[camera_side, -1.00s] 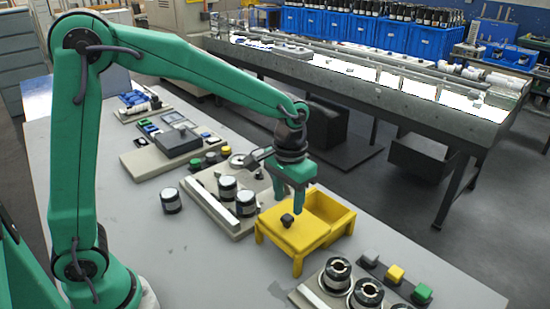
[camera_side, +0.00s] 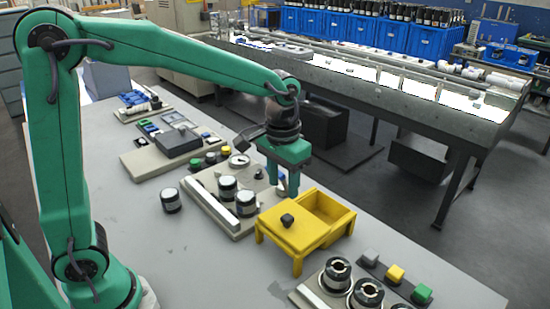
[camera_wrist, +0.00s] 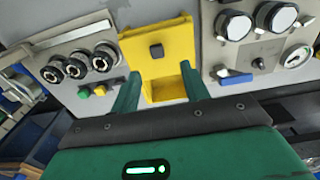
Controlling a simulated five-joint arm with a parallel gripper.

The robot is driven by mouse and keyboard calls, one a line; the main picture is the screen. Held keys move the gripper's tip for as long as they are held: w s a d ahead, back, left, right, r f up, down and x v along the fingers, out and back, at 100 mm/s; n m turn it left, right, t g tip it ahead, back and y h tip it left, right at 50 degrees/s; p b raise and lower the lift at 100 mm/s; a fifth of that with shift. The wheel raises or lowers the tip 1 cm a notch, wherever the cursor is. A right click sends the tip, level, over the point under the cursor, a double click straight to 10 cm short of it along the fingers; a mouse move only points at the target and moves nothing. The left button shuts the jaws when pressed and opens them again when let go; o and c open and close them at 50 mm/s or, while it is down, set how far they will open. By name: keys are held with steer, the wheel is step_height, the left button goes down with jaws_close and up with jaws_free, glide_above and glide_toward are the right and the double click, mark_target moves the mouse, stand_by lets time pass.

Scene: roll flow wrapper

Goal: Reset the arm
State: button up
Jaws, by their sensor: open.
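My gripper (camera_side: 289,185) is green, open and empty. In the side view it hangs above the table, just behind and left of the yellow box (camera_side: 325,238). In the wrist view, its two fingers (camera_wrist: 158,95) show with the yellow box (camera_wrist: 130,49) beyond them. The box has a flat top with a small black knob (camera_side: 287,220) and an open compartment beside it, which looks empty. My arm is bent, its forearm reaching out over the table.
A panel (camera_side: 207,204) with black-sided, white-topped cylinders stands left of the box. Another cylinder (camera_side: 171,201) is loose on the table. Black rings (camera_side: 338,274) and coloured buttons (camera_side: 396,274) are at the front right. A long conveyor bench (camera_side: 400,85) stands behind.

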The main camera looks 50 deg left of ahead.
steer(key=s+a+r+t, duration=0.2)
steer(key=s+a, duration=0.2)
steer(key=s, duration=0.4)
steer(key=s+a+r+t, duration=0.3)
steer(key=s+a, duration=0.1)
steer(key=s, duration=0.4)
steer(key=shift+s, duration=0.2)
